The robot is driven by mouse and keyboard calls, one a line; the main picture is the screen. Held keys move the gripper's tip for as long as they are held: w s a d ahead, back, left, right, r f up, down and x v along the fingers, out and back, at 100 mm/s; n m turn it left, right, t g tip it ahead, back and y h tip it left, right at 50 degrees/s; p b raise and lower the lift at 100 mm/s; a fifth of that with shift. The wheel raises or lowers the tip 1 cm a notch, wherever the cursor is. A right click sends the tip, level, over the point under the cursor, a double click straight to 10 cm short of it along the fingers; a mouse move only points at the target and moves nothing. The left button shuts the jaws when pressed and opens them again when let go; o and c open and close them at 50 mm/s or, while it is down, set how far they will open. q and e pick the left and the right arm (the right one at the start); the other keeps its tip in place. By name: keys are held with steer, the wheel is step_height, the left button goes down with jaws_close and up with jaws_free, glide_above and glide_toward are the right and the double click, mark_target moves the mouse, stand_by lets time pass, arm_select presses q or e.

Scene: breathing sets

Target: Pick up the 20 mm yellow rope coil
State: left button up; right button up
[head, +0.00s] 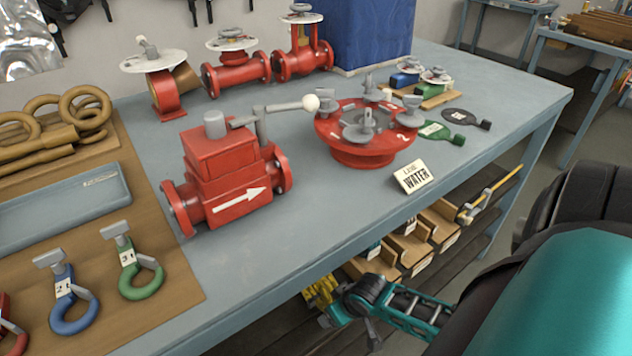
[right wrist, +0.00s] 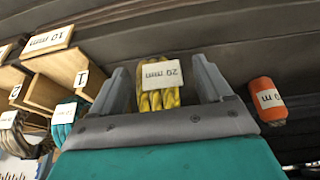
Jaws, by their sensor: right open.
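The yellow rope coil (right wrist: 172,99) carries a white tag reading 20 mm, upside down in the right wrist view. It sits on the shelf under the bench and also shows in the head view (head: 322,289), partly cut off by my arm. My right gripper (right wrist: 160,78) is open, with one finger on each side of the coil in the picture. The coil is not gripped, and its near part is hidden behind the gripper body. In the head view my right gripper (head: 345,310) reaches in below the bench edge. My left gripper is not in view.
An orange coil (right wrist: 265,98) lies right of the gripper in the wrist view. Wooden dividers (right wrist: 55,80) with numbered tags and a teal coil (right wrist: 68,117) stand at left. The blue-grey bench top (head: 300,215) overhangs the shelf and holds red valves (head: 225,180).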

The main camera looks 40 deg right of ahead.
mark_target(327, 298)
steer(key=w, duration=0.4)
steer(key=shift+w+d, duration=0.1)
steer(key=shift+d, duration=0.1)
steer(key=shift+f+b, duration=0.4)
steer(key=shift+f, duration=0.15)
steer(key=shift+c, duration=0.4)
steer(key=c, duration=1.2)
steer(key=shift+w, duration=0.1)
steer(key=shift+c, duration=0.2)
steer(key=shift+r, duration=0.15)
